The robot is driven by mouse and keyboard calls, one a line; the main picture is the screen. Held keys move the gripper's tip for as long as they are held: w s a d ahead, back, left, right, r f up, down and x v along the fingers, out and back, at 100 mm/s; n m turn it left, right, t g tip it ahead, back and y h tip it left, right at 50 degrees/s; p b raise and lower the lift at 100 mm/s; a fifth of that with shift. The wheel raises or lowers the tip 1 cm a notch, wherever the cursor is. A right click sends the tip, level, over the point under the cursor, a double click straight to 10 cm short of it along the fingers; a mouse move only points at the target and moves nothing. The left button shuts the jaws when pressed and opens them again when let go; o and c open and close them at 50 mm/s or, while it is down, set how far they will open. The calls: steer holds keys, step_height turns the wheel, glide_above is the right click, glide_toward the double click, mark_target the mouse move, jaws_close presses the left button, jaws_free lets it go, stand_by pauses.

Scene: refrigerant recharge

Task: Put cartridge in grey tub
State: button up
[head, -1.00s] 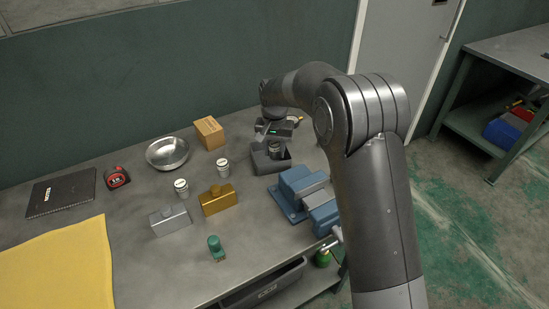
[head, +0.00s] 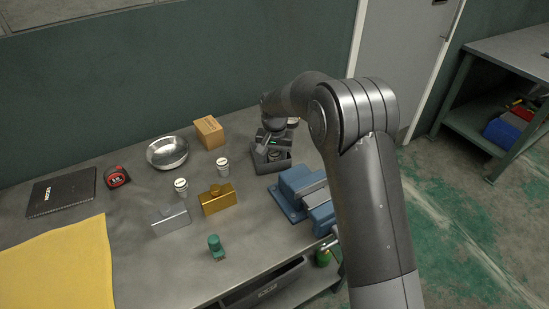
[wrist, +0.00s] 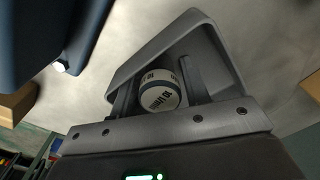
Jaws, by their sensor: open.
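The grey tub (head: 272,168) stands near the back right of the bench, and its wall also shows in the wrist view (wrist: 206,32). A white-topped cartridge (wrist: 160,94) with dark lettering is inside the tub, between the fingers of my gripper (wrist: 158,78). My gripper is open, one finger on each side of the cartridge; whether either touches it I cannot tell. In the head view my gripper (head: 274,150) is low over the tub and hides part of it.
A blue vise (head: 302,190) stands close in front of the tub. A cardboard box (head: 209,132) and metal bowl (head: 167,152) lie left of it.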

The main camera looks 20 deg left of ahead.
mark_target(275, 152)
steer(key=shift+r, duration=0.1)
step_height(275, 152, up, 12)
steer(key=shift+r, duration=0.1)
stand_by(0.4)
steer(key=s+d+r+t, duration=0.1)
steer(key=s+d+r, duration=0.55)
steer(key=d, duration=0.45)
steer(key=s+d+r+t, duration=0.2)
steer(key=s+d+r, duration=0.4)
steer(key=d, duration=0.4)
steer(key=s+d+t, duration=0.1)
steer(key=s+d, duration=0.5)
steer(key=s, duration=0.3)
steer(key=s+d+f+m+t, duration=0.1)
steer(key=s+d, duration=0.6)
steer(key=s, duration=0.3)
steer(key=shift+s+f+t, duration=0.2)
steer(key=shift+f+t, duration=0.1)
